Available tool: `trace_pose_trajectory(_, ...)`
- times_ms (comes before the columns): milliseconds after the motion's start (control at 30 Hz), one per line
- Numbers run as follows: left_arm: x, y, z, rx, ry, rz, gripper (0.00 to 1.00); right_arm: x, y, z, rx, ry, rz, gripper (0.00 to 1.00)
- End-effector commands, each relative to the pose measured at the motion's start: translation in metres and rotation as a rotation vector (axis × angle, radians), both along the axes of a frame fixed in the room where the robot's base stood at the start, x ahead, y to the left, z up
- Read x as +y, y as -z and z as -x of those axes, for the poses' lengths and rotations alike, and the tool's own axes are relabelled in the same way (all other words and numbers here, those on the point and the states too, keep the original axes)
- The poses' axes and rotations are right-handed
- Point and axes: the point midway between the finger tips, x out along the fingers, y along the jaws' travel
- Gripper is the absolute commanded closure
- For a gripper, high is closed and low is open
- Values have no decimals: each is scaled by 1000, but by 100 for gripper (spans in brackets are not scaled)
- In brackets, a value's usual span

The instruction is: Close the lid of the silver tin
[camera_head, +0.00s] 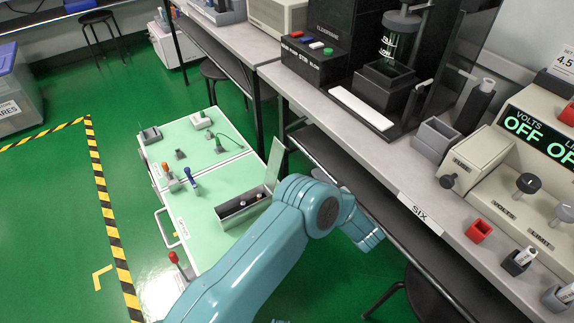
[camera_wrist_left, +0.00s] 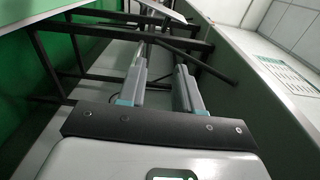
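The silver tin (camera_head: 243,208) is a long open box on the pale green cart top, with a few small items inside. Its lid (camera_head: 275,163) stands up, open, along the tin's far right side. My left arm crosses in front of the tin's near right end and hides part of it. My left gripper (camera_head: 368,238) is to the right of the tin and lid, apart from them, by the bench's lower shelf. In the left wrist view its two fingers (camera_wrist_left: 160,72) are spread with nothing between them. My right gripper is not in view.
The green-topped cart (camera_head: 205,251) also carries small testers, a blue-handled tool and an orange-topped one. The grey bench (camera_head: 410,170) with instruments runs along the right, with a dark shelf (camera_head: 430,255) below. A red-knobbed lever (camera_head: 173,257) stands at the cart's near left.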

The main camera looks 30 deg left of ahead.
Motion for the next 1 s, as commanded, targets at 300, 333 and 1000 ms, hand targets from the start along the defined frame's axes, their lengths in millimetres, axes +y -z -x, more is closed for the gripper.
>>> trace_pose_trajectory(300, 46, 2, -8, 21, -35, -26, 66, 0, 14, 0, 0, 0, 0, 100)
trace_pose_trajectory(333, 53, 2, -10, 20, -34, -25, 66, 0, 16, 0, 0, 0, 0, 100)
trace_pose_trajectory(1000, 151, 0, -57, 20, -26, -25, 66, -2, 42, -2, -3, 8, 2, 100)
